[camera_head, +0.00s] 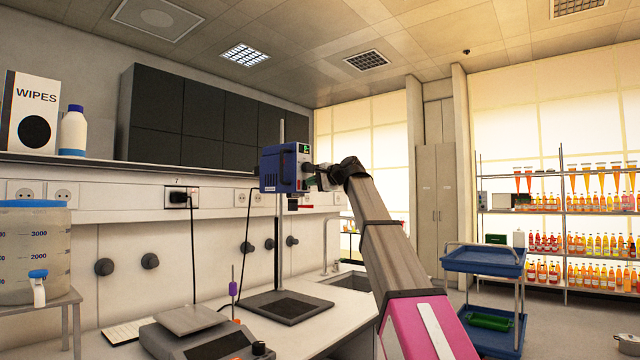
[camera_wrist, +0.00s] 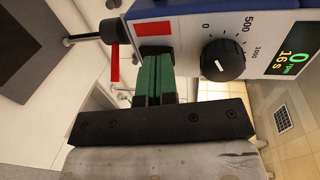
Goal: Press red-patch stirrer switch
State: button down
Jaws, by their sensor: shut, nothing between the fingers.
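The stirrer (camera_head: 278,170) is a blue box with a grey front panel, mounted high on an upright rod. In the wrist view its panel (camera_wrist: 188,42) shows a red patch (camera_wrist: 153,28), a black dial (camera_wrist: 223,60) marked 0, 500 and 1000, and a lit display (camera_wrist: 293,57) reading 0 rpm and 16 s. My gripper (camera_wrist: 153,56) has green fingers, shut together and empty. Their tips are at the panel's lower edge, just below the red patch. I cannot tell whether they touch it. My gripper also shows against the stirrer's front in the head view (camera_head: 317,178).
The stand's dark base plate (camera_head: 284,308) rests on the bench, near a balance (camera_head: 205,335). A blue cart (camera_head: 484,262) and bottle shelves (camera_head: 560,208) stand at right.

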jog(key=shift+w+a, duration=0.15)
jog(key=shift+a, duration=0.1)
jog(key=shift+w+a+r, duration=0.15)
jog(key=shift+w+a, duration=0.05)
jog(key=shift+a, duration=0.05)
dwell(0.3)
jog(key=r+v, duration=0.2)
jog(key=v, duration=1.1)
